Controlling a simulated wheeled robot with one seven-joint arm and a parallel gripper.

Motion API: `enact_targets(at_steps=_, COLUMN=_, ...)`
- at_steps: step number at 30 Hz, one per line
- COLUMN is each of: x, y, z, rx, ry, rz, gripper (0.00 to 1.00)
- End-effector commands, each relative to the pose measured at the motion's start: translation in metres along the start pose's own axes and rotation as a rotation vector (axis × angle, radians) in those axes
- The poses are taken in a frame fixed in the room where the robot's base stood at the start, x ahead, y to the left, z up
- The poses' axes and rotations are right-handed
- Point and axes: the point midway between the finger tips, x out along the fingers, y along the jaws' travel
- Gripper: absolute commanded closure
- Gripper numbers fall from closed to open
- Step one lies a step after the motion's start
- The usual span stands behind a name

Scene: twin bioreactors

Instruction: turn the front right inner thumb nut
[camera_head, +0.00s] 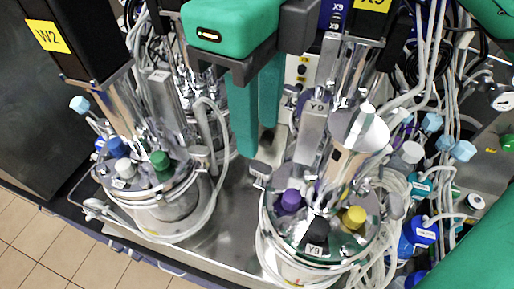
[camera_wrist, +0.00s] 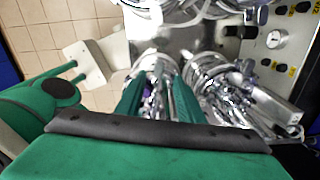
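Two steel bioreactor vessels stand side by side, the left vessel (camera_head: 165,205) and the right vessel (camera_head: 300,240). A grey thumb nut (camera_head: 260,168) sits on the inner left rim of the right vessel. Another grey nut (camera_head: 200,153) sits on the inner right rim of the left vessel. My gripper (camera_head: 258,140) points down above the gap between the vessels, with the right vessel's inner nut just below and right of its fingertips. In the wrist view its two teal fingers (camera_wrist: 158,88) are apart with nothing clearly held between them. No thumb nut can be made out there.
Purple (camera_head: 290,200), yellow (camera_head: 354,217) and black caps top the right vessel. A silver motor tube (camera_head: 313,135) labelled Y9 rises behind it. Loose hoses and cables crowd the right side. The bare steel deck (camera_head: 232,215) between the vessels is clear.

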Motion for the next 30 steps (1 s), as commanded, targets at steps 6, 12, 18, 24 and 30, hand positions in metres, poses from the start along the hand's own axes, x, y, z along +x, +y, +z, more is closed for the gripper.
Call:
enact_targets(at_steps=6, x=0.038, y=0.001, z=0.001, rx=-0.006, ry=0.000, rz=0.003, gripper=0.66)
enact_targets(at_steps=12, x=0.062, y=0.001, z=0.002, rx=-0.006, ry=0.001, rz=0.002, gripper=0.66)
enact_targets(at_steps=18, x=0.072, y=0.001, z=0.002, rx=-0.005, ry=-0.001, rz=0.001, gripper=0.66)
enact_targets(at_steps=24, x=0.072, y=0.001, z=0.002, rx=-0.005, ry=-0.001, rz=0.001, gripper=0.66)
enact_targets(at_steps=30, x=0.072, y=0.001, z=0.002, rx=-0.006, ry=-0.001, rz=0.001, gripper=1.00)
